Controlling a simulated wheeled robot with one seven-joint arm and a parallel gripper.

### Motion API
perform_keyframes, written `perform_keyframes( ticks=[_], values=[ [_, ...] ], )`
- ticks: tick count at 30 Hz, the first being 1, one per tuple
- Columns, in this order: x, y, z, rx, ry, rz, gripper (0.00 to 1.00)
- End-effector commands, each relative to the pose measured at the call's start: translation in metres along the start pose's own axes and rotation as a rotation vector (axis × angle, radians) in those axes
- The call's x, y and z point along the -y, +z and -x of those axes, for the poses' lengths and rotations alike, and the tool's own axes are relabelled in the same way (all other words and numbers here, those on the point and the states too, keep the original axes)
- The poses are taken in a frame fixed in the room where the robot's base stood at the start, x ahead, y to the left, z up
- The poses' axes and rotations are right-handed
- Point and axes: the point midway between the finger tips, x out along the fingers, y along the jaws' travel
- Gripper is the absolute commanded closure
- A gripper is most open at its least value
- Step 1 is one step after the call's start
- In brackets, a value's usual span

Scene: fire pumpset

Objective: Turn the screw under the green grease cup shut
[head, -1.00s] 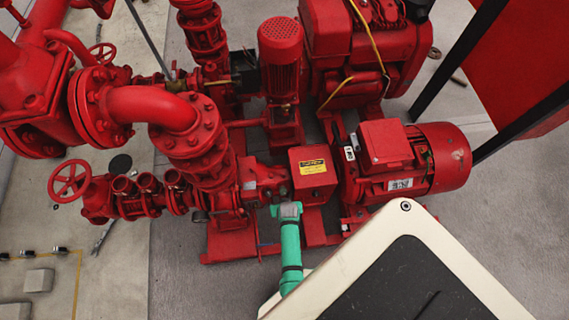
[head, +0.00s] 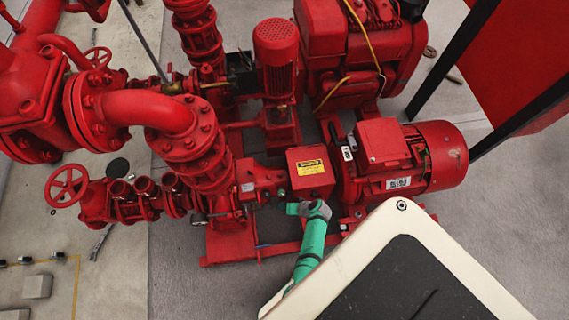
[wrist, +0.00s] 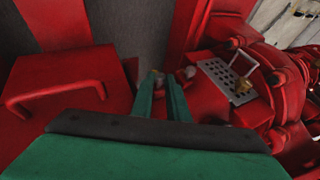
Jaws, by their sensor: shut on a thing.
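My gripper (head: 293,209) is at the end of the green arm, low beside the red pump (head: 262,180), left of my wrist joint. In the wrist view its two green fingers (wrist: 163,82) are close together, tips shut on a small part between them. This looks like the screw (wrist: 157,74), a small dull, brownish-grey bit, mostly hidden by the fingers.
A red box with a yellow label (head: 312,168) stands just behind the gripper. The red motor (head: 410,160) is to the right. A perforated plate (wrist: 228,82) and red flange lie right of the fingers. Grey floor (head: 180,270) is open at the front left.

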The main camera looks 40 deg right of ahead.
Motion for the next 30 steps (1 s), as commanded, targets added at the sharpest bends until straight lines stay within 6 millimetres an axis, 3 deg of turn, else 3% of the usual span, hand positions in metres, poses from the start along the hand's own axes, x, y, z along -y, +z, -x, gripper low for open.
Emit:
perform_keyframes(
  ticks=[15,30],
  values=[
    [-0.0061,0.0009,-0.0013,0.003,-0.235,-0.099,1.0],
    [-0.008,0.0032,-0.0024,0.007,-0.315,-0.131,1.0]
  ],
)
